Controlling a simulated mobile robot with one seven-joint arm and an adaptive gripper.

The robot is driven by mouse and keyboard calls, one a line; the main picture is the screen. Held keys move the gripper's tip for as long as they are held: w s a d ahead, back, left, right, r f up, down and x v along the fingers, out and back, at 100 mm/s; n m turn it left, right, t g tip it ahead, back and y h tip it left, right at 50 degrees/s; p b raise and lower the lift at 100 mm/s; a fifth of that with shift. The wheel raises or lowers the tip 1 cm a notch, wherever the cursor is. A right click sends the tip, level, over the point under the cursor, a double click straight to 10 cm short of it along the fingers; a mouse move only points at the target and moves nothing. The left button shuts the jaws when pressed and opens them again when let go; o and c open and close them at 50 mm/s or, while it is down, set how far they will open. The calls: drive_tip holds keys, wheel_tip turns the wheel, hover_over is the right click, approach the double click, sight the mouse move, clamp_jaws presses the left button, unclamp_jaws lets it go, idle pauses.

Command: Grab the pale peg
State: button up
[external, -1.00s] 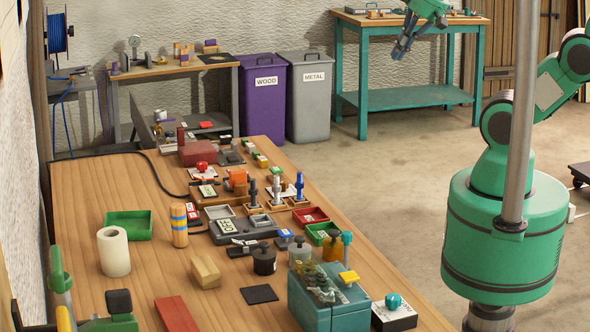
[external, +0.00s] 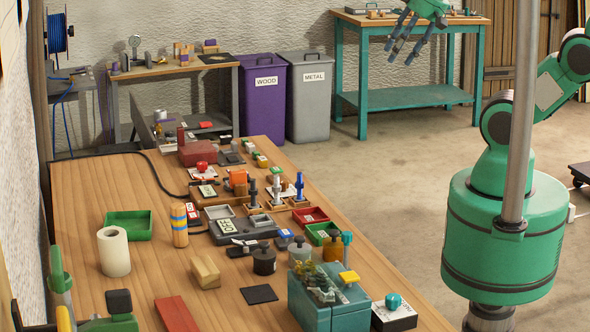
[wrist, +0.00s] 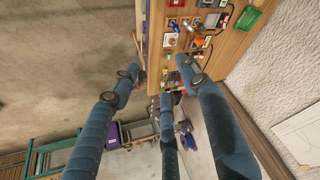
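My gripper (external: 403,46) is high at the upper right, far from the pegs, in front of the teal bench. Its three blue fingers are spread and empty.
The wooden table (external: 90,190) is crowded around the pegs, with a grey OFF box (external: 240,231), a red tray (external: 311,216) and a green tray (external: 128,225). A teal toolbox (external: 330,300) stands at the front. Open floor lies between table and teal bench (external: 420,97).

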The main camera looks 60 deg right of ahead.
idle(0.3)
drive_tip(key=w+a+r+g+p, duration=0.1)
drive_tip(key=w+a+r+p, duration=0.15)
drive_tip(key=w, duration=0.55)
drive_tip(key=w+a+r+g+p, duration=0.1)
drive_tip(key=w+a, duration=0.3)
drive_tip(key=w, duration=0.4)
drive_tip(key=m+g+p, duration=0.2)
drive_tip(key=g+p, duration=0.2)
drive_tip(key=p, duration=0.3)
hover_over(177, 205)
wheel_tip(177, 205, down, 29)
drive_tip(key=shift+d+f, duration=0.1)
drive_tip(key=shift+f, duration=0.1)
drive_tip(key=shift+a+f, duration=0.25)
drive_tip(key=shift+f, duration=0.2)
